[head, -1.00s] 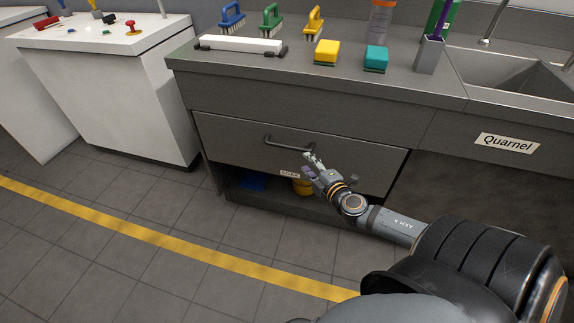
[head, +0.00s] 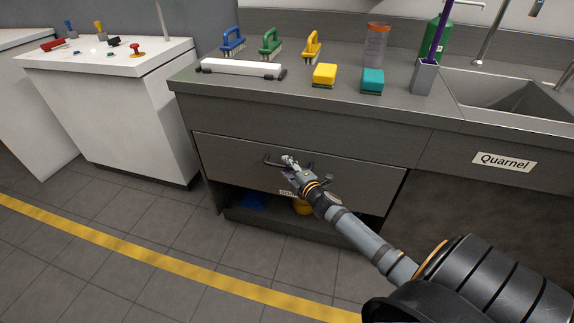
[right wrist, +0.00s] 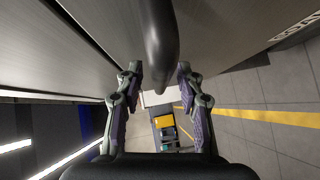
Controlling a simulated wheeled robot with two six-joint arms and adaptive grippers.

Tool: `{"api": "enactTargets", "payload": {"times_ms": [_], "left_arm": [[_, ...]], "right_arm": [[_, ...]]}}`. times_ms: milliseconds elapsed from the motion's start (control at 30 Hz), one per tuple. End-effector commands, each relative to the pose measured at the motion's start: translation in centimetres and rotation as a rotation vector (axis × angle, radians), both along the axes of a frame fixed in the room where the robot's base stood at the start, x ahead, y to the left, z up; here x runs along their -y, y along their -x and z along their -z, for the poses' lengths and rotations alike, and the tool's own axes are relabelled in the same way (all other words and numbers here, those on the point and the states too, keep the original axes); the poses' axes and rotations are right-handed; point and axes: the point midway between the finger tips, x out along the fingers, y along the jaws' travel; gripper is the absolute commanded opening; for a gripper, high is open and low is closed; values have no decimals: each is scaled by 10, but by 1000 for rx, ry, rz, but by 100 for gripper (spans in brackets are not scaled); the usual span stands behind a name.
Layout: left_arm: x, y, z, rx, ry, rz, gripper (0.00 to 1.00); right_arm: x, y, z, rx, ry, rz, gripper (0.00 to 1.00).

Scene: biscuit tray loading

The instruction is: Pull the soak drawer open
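The soak drawer (head: 230,149) is a wide dark grey front under the counter, and it looks shut. Its dark bar handle (head: 268,161) runs across the front. A small label (head: 286,193), partly hidden by my gripper, sits at its lower edge. My right gripper (head: 289,162) is at the handle in the head view. In the right wrist view my right gripper (right wrist: 158,78) is open, and the handle (right wrist: 160,45) passes between its two fingers with gaps on both sides. My left gripper is out of view.
The counter (head: 220,91) carries brushes, a yellow sponge (head: 324,75), a teal sponge (head: 372,80) and a white bar tool (head: 241,68). A sink (head: 510,90) is at right. Below the drawer is an open shelf with a yellow item (head: 303,206). The floor in front is clear.

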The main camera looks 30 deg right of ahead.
Motion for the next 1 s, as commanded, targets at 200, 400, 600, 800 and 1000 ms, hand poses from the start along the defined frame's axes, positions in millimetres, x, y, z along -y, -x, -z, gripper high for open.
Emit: {"api": "enactTargets", "payload": {"times_ms": [200,400,600,800,1000], "left_arm": [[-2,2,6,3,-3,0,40],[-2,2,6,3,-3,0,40],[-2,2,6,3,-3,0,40],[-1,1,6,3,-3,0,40],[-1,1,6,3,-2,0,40]], "right_arm": [[-1,-4,1,1,0,-1,37],[0,-4,1,1,1,-1,29],[0,-4,1,0,1,-1,2],[0,-4,1,0,1,-1,0],[0,-4,1,0,1,0,0]]}}
